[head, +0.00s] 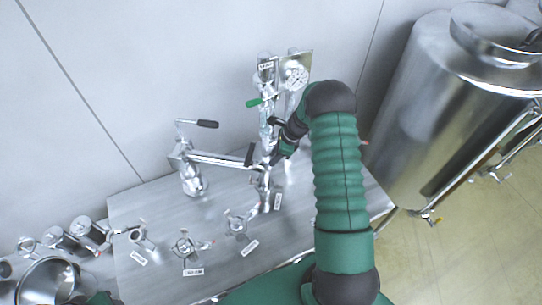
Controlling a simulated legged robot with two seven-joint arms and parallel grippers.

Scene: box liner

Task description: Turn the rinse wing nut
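Several wing-nut fittings stand on the steel bench, among them a left one (142,237), a middle one (186,247) and a right one (238,222). Small white labels lie by them, too small to read, so I cannot tell which is the rinse wing nut. My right gripper (273,140) is behind these fittings, at the upright steel pipe assembly (266,110). Its two dark fingers look spread apart, one above the other, close to the pipe; I cannot tell whether they touch it.
The steel bench (150,205) stands against a grey wall. A large steel tank (420,120) is on the right.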

